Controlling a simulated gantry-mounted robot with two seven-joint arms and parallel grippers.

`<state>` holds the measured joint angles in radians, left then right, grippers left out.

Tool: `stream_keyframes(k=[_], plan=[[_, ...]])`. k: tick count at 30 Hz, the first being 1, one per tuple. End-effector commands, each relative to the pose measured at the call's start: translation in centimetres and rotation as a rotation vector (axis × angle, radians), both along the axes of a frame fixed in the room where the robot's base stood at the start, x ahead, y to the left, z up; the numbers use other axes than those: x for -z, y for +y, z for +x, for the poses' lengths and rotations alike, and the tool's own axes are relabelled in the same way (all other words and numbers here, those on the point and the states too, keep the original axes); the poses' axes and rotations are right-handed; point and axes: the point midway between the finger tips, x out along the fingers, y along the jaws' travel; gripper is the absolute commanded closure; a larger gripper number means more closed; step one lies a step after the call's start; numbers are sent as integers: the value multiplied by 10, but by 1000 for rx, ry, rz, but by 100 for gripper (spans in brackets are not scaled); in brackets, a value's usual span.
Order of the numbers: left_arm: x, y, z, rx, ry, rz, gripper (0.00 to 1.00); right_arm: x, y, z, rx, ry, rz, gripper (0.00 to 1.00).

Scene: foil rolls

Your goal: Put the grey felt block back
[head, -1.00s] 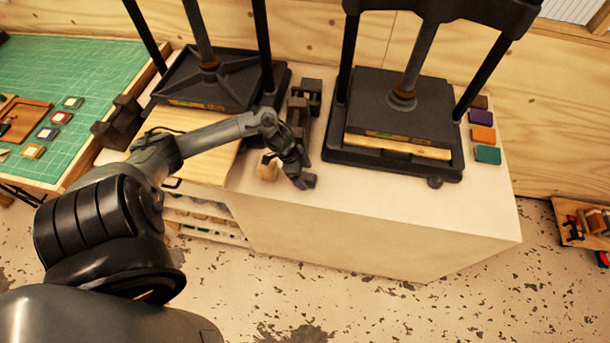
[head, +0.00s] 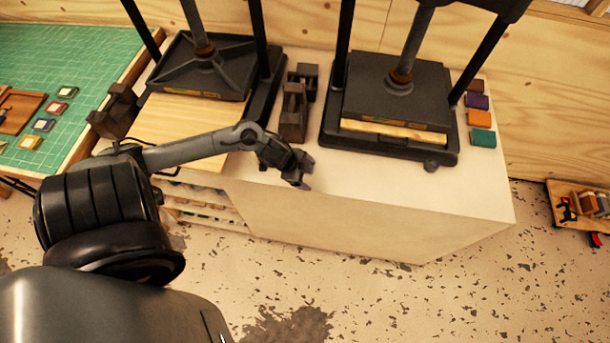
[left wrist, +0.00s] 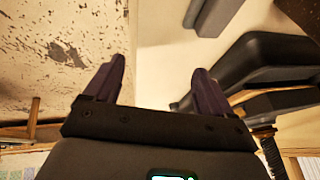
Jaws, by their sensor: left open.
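In the left wrist view a smooth grey block (left wrist: 215,14) lies on the pale worktop at the top edge, cut off by the frame. It lies beyond my fingertips and apart from them. I cannot tell for sure that it is the felt block, and I cannot pick out a grey felt block in the head view, where my arm hides part of the worktop. My left gripper (head: 302,178) is over the worktop's front part, between the two presses. Its purple-tipped fingers also show in the left wrist view (left wrist: 155,80), spread with nothing between them. My right gripper is out of view.
A left press (head: 207,75) and a right press (head: 395,105) stand on the worktop (head: 400,195), with a dark stand (head: 292,125) between them. Several coloured blocks, one orange (head: 480,118), line the right side. A green mat (head: 70,65) is at far left.

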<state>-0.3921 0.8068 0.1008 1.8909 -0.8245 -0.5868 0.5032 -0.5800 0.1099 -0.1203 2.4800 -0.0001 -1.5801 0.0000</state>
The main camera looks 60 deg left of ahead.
Motion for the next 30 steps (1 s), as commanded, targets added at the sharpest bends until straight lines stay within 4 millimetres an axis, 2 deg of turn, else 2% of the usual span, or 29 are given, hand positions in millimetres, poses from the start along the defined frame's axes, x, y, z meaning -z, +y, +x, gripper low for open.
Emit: stream_keyframes(k=[1, 4, 6, 9, 12, 18, 30], plan=[[1, -35, -4, -32, -34, 2, 16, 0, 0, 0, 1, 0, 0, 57], [-11, -81, -13, -133, -65, 27, 16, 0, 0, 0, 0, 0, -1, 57], [-25, -107, -25, -219, -53, 29, 16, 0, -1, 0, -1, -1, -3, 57], [-47, -135, -47, -338, 1, 5, 16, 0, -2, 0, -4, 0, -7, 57], [-66, -156, -69, -430, 78, -37, 16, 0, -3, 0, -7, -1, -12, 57], [-88, -177, -99, -522, 194, -108, 16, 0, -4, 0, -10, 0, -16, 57], [-92, -181, -104, -536, 216, -120, 16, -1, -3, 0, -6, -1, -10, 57]])
